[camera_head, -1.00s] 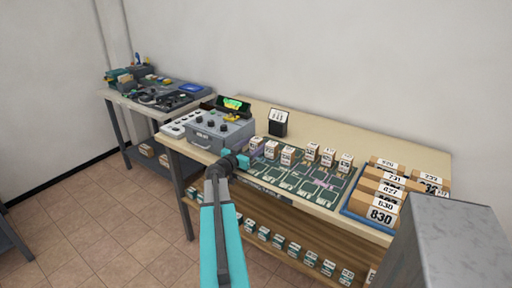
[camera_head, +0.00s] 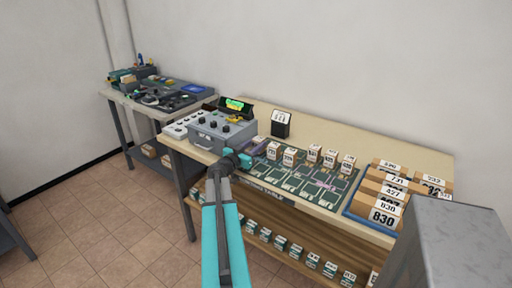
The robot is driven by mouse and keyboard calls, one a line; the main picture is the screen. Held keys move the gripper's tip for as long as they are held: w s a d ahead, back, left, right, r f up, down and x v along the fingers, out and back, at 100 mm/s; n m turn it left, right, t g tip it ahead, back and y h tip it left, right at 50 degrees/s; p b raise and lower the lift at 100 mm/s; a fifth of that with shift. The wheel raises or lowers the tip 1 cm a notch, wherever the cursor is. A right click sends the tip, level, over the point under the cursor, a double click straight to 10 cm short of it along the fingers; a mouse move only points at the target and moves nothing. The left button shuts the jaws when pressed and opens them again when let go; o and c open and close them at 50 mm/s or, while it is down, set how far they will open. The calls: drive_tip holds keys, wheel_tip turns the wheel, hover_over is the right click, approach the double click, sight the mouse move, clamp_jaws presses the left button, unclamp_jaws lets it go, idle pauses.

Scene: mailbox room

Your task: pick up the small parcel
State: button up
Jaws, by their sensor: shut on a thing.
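My gripper (camera_head: 244,160) is at the front edge of the workbench, beside the left end of the green patterned mat (camera_head: 300,183). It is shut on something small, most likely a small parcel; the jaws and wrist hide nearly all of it. Several other small parcels (camera_head: 289,157), little boxes with white number labels, stand upright on the mat to the right of my gripper. The nearest (camera_head: 273,150) stands just right of the jaws.
A grey control box (camera_head: 222,133) with knobs stands behind and left of my gripper. A blue tray (camera_head: 369,220) of larger numbered parcels (camera_head: 384,216) is at the right. Several small boxes (camera_head: 281,243) line the shelf below.

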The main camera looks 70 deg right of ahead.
sight(256, 141)
drive_tip(key=shift+r, duration=0.5)
wheel_tip(256, 141, up, 2)
drive_tip(key=s+a, duration=0.1)
drive_tip(key=a, duration=0.2)
drive_tip(key=s+a, duration=0.1)
drive_tip(key=a, duration=0.2)
drive_tip(key=s+a, duration=0.1)
drive_tip(key=a, duration=0.3)
drive_tip(key=shift+s+r, duration=0.2)
drive_tip(key=shift+r, duration=0.15)
drive_tip(key=shift+a+r, duration=0.1)
drive_tip(key=shift+r, duration=0.05)
drive_tip(key=shift+p, duration=0.8)
drive_tip(key=shift+a+r+p, duration=0.1)
drive_tip(key=shift+a+p, duration=0.05)
drive_tip(key=shift+p, duration=0.7)
drive_tip(key=p, duration=0.4)
drive_tip(key=a+p, duration=0.1)
drive_tip(key=p, duration=0.3)
drive_tip(key=shift+s+a, duration=0.3)
drive_tip(key=shift+s+a+p, duration=0.25)
drive_tip(key=shift+a+p, duration=0.55)
drive_tip(key=shift+p, duration=0.4)
drive_tip(key=shift+s+a+p, duration=0.25)
drive_tip(key=shift+a+p, duration=0.5)
drive_tip(key=shift+p, duration=0.45)
